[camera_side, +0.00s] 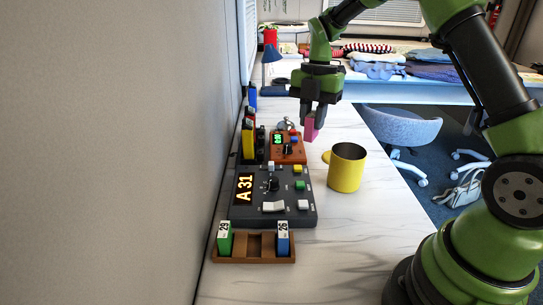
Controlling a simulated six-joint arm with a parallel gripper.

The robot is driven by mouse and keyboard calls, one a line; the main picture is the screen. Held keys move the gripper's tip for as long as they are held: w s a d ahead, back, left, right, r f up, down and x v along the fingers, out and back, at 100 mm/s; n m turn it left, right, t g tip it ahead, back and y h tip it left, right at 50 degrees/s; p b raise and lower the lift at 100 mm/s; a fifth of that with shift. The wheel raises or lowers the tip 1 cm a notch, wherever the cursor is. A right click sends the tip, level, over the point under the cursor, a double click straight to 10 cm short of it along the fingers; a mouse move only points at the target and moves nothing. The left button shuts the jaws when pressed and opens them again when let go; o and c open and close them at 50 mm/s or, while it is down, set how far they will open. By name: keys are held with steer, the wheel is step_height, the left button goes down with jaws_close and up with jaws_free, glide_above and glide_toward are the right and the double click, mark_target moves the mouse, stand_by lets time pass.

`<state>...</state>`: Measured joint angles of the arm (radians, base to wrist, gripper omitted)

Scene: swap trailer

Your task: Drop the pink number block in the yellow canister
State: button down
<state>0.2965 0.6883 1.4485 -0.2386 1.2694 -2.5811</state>
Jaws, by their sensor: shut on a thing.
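The pink number block (311,131) is held at the tips of my gripper (314,116), which is shut on it. It hangs above the white marble table, to the left of and farther back than the yellow canister (346,169). The canister stands upright with an open top and a round handle on its left. The block is apart from the canister. The number on the block cannot be read in this view.
A wooden rack (254,260) at the front holds a green block (224,240) and a blue block (282,238). A dark control box (272,205) showing "A 31" and an orange box (288,155) stand behind it. The table around the canister is clear.

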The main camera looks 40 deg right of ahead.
steer(key=s+d+r+m, duration=0.3)
steer(key=s+d, duration=0.1)
steer(key=d, duration=0.8)
steer(key=shift+s+f, duration=0.15)
steer(key=shift+f, duration=1.25)
steer(key=shift+s+f, duration=0.1)
steer(key=shift+f, duration=1.3)
steer(key=c, duration=0.9)
jaws_free()
steer(key=shift+c, duration=0.2)
step_height(320, 180, up, 10)
steer(key=d, duration=0.1)
